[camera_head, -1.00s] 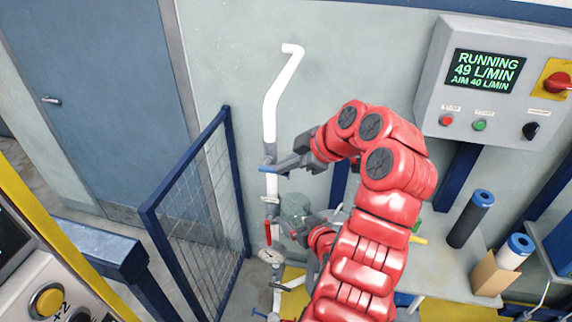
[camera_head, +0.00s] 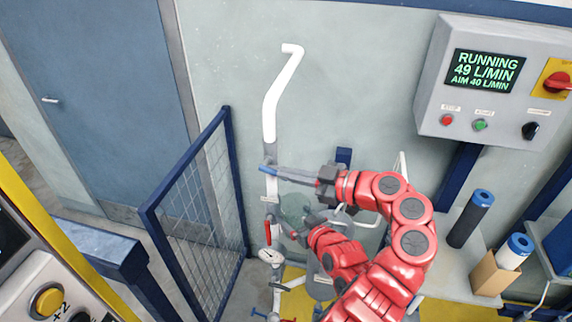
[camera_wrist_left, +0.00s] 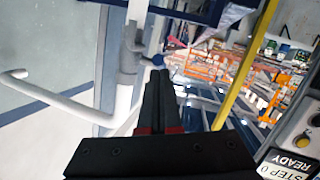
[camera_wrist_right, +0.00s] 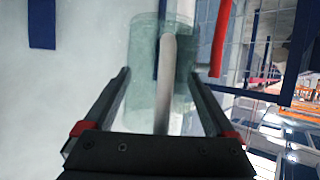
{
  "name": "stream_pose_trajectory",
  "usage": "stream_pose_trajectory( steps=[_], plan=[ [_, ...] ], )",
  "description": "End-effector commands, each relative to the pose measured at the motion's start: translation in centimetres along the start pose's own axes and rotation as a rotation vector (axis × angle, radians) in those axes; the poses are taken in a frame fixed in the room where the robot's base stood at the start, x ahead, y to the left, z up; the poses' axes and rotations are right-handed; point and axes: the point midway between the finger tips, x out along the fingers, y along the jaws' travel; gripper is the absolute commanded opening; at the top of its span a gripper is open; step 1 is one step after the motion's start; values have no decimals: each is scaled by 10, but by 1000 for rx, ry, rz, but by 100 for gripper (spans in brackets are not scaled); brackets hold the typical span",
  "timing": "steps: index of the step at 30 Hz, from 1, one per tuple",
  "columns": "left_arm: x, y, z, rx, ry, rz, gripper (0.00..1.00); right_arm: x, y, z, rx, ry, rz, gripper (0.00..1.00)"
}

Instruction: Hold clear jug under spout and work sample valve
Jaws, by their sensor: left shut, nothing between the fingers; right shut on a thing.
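The clear greenish jug (camera_head: 293,207) is beside the pipe's lower part, below my left gripper. My right gripper (camera_head: 297,234) is shut on the jug, which also shows between its fingers in the right wrist view (camera_wrist_right: 146,62). A pale curved bar runs in front of or through the jug there; I cannot tell if it is handle or spout. My left gripper (camera_head: 277,172) is shut and empty, its tips at the small blue valve handle (camera_head: 265,168) on the white pipe. In the left wrist view the blue knob (camera_wrist_left: 158,60) is just beyond the fingertips; contact is unclear.
The white pipe (camera_head: 271,115) runs up the wall. A red-handled valve (camera_head: 268,232) and a gauge (camera_head: 270,256) sit lower on it. A mesh fence (camera_head: 200,205) stands close at left. The control box (camera_head: 493,85) reads RUNNING, 49 L/MIN, AIM 40 L/MIN.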

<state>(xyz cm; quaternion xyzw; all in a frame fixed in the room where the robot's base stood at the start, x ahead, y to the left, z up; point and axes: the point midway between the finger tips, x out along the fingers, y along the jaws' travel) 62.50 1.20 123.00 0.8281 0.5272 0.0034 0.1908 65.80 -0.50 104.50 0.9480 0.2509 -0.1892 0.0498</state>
Motion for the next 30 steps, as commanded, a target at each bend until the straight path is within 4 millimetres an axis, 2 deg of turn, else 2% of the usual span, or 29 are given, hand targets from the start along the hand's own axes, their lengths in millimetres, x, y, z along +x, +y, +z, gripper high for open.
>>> stream_pose_trajectory(
  steps=[4,14,20,24,30],
  plan=[
    [0,-1,3,15,52,16,0,0,0,-1,0,1,0,32],
    [0,-1,3,13,53,16,0,0,0,0,0,1,0,32],
    [-7,-1,-10,9,52,17,0,0,0,-1,0,1,0,32],
    [-23,-1,-36,8,50,17,0,0,0,-1,0,1,0,32],
    [-74,4,-50,15,50,19,0,0,0,-1,0,1,0,32]
  ],
)
